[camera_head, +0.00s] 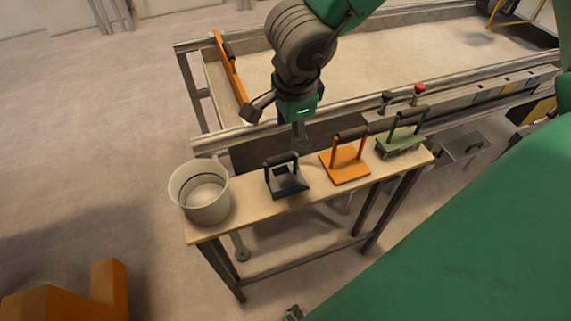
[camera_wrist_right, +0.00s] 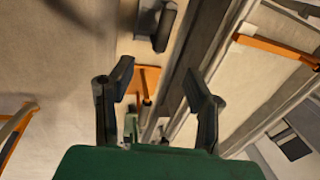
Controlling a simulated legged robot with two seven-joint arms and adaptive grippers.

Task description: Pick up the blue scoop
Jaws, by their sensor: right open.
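The blue scoop (camera_head: 287,185) is dark blue with a dark bar handle on top. It stands upright on the narrow bench (camera_head: 246,209), between the bucket and the orange tool. In the right wrist view, the scoop (camera_wrist_right: 148,20) is partly cut off at the top edge, ahead of the fingers. My right gripper (camera_head: 275,124) is open and empty, above and behind the scoop and apart from it. Both spread fingers of this gripper (camera_wrist_right: 158,82) show in the right wrist view. I cannot make out my left gripper.
A white bucket (camera_head: 200,195) stands at the bench's left end. An orange tool (camera_head: 345,166) and a green rake-like tool (camera_head: 400,143) stand right of the scoop. The metal-framed sandbed (camera_head: 400,55) lies behind. A red knob (camera_head: 419,89) is on its front rail.

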